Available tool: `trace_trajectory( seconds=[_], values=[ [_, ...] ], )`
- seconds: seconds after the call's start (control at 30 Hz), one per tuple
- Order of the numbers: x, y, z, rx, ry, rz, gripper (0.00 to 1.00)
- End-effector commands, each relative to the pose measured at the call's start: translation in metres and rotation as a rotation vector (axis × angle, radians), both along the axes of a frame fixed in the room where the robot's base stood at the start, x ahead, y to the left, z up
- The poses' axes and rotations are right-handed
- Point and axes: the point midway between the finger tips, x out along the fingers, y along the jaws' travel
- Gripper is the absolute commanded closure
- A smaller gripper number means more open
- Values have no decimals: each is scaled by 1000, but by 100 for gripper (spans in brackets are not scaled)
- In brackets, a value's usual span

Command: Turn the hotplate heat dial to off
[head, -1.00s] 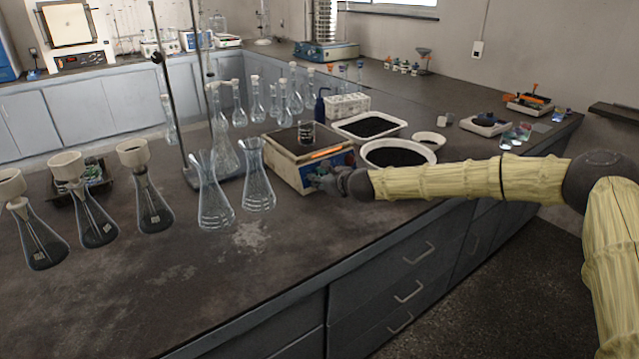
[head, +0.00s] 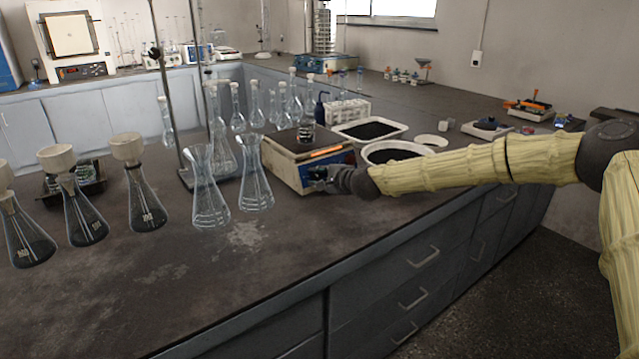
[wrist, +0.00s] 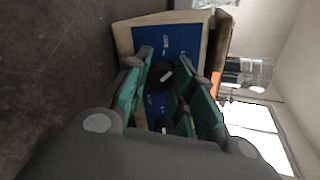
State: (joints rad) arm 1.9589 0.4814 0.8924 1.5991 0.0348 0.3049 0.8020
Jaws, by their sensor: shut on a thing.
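The hotplate (head: 285,168) is a cream box with a dark top plate, a blue front panel and an orange strip, and stands on the bench. In the wrist view its blue panel (wrist: 172,40) carries two black dials. One dial with a white pointer mark (wrist: 166,76) sits between my fingertips. The other dial (wrist: 163,129) shows lower between the teal fingers. I cannot read which is heat. My gripper (head: 322,178) is at the front panel, and in the wrist view its fingers (wrist: 165,72) are shut on the pointer-marked dial. In the head view the gripper hides the dials.
A small beaker (head: 306,133) stands on the hotplate. Two tall empty flasks (head: 208,200) stand left of it, near a stand. Trays of black grains (head: 370,130) lie behind and right. Funnel-topped flasks (head: 85,215) stand at the left. The front bench strip is clear.

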Motion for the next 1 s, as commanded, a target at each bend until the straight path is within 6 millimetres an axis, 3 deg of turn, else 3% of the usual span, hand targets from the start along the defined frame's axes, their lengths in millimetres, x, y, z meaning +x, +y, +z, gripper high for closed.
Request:
trace_trajectory(
  seconds=[0.5,1.0],
  values=[
    [0,-1,-2,-319,-230,157,99],
    [0,-1,-1,-431,-312,213,99]
  ],
)
